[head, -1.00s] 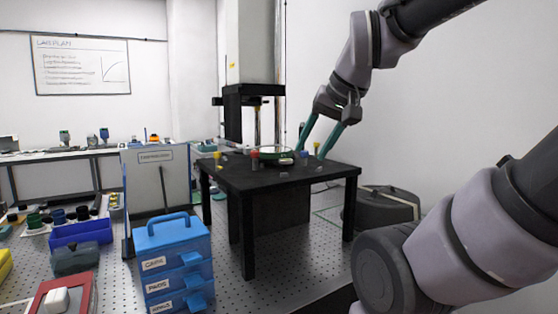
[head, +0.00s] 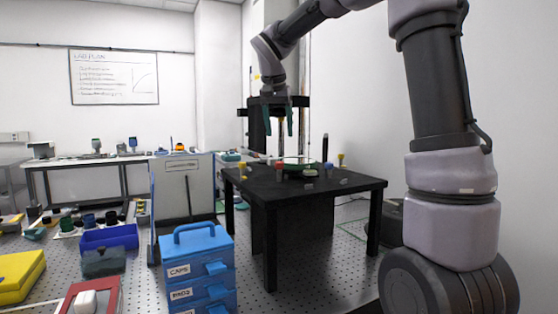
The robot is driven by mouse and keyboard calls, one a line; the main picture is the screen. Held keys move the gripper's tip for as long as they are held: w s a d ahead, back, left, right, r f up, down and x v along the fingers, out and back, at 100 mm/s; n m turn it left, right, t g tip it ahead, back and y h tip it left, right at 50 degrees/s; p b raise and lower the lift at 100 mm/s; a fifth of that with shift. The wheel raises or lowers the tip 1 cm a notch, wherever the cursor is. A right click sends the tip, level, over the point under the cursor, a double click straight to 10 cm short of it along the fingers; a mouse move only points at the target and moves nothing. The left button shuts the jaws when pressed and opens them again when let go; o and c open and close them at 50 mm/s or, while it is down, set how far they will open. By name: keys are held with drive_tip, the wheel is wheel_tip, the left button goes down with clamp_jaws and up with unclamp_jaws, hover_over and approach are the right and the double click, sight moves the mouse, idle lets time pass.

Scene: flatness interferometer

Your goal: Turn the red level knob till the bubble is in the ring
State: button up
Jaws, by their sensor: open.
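The red level knob (head: 279,171) stands on the black table (head: 345,184), at the left front of a green-rimmed round plate (head: 298,162). A small pale disc (head: 311,173) lies at the plate's front edge; whether it is the bubble level I cannot tell, and no bubble or ring can be made out. My gripper (head: 279,134) is open and empty. Its two green fingers point down, above the table and apart from the red knob, which appears almost straight below them in the head view. How far behind or in front of the knob they are is unclear.
A dark column mount (head: 259,128) rises behind my gripper. A blue drawer box (head: 203,262) stands at the front left of the table. Small pieces lie on the tabletop's front part.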

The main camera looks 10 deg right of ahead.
sight(279, 165)
drive_tip(key=x, duration=0.4)
drive_tip(key=w+x, duration=0.1)
drive_tip(key=x, duration=0.3)
drive_tip(key=w+a+x, duration=0.1)
drive_tip(key=x, duration=0.3)
drive_tip(key=shift+r, duration=0.3)
clamp_jaws()
